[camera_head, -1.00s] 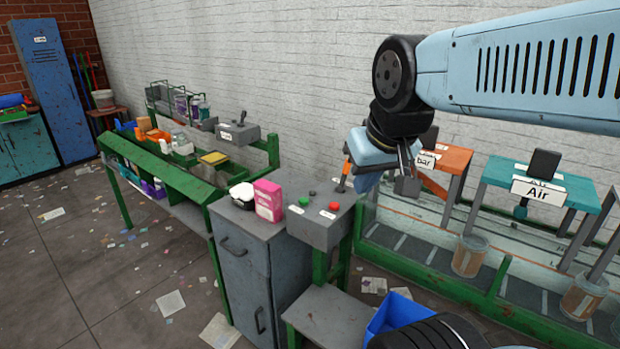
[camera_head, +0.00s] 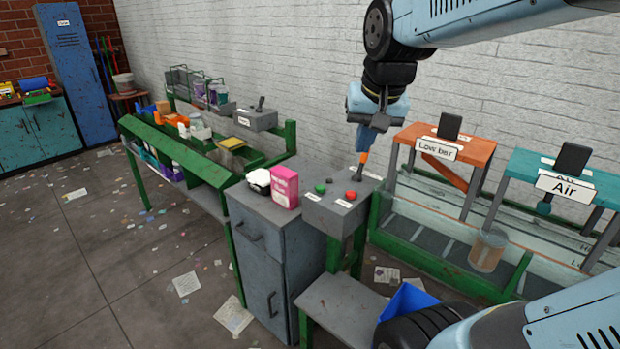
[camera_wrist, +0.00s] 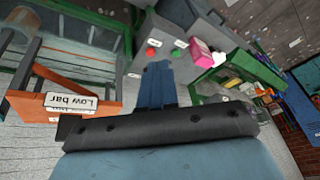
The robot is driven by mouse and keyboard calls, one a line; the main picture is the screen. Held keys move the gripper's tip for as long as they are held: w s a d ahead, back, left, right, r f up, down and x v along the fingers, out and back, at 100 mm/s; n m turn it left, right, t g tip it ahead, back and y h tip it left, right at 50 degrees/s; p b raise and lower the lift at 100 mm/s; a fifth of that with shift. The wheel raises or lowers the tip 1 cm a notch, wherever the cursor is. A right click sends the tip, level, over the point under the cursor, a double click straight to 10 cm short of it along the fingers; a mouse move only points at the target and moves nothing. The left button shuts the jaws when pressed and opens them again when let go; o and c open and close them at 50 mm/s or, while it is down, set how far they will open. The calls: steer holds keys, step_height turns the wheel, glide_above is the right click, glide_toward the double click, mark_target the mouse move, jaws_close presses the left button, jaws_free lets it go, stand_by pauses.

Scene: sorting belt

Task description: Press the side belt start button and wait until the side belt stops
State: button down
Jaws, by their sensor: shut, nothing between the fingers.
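A grey control box (camera_head: 334,213) stands on a green post, with a green button (camera_head: 320,188) and a red button (camera_head: 351,195) on top. My gripper (camera_head: 369,136) is above the box's back right end, pointing down. In the wrist view its blue fingers (camera_wrist: 157,84) are shut and empty, in front of the box. An orange-tipped upright piece (camera_head: 363,158) stands at the box's back edge. The labels are too small to read, and I cannot tell which belt is the side belt.
A glass-sided belt (camera_head: 428,262) runs at right under the "Low bar" gate (camera_head: 450,145) and the "Air" gate (camera_head: 560,178). A grey cabinet (camera_head: 262,250) holds a pink box (camera_head: 285,187). A blue bin (camera_head: 408,299) stands below. The floor at left is open, with scattered papers.

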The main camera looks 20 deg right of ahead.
steer(key=w+f+m+g, duration=0.2)
steer(key=w+f+m, duration=0.15)
steer(key=w, duration=0.95)
steer(key=m+g, duration=0.1)
steer(key=m, duration=0.4)
glide_above(320, 187)
steer(key=s, duration=0.2)
step_height(320, 187, down, 6)
steer(key=shift+w+a+f, duration=0.15)
steer(key=shift+f, duration=0.05)
steer(key=f, duration=0.4)
steer(key=w+f, duration=0.1)
steer(key=f, duration=0.9)
steer(key=shift+w, duration=0.15)
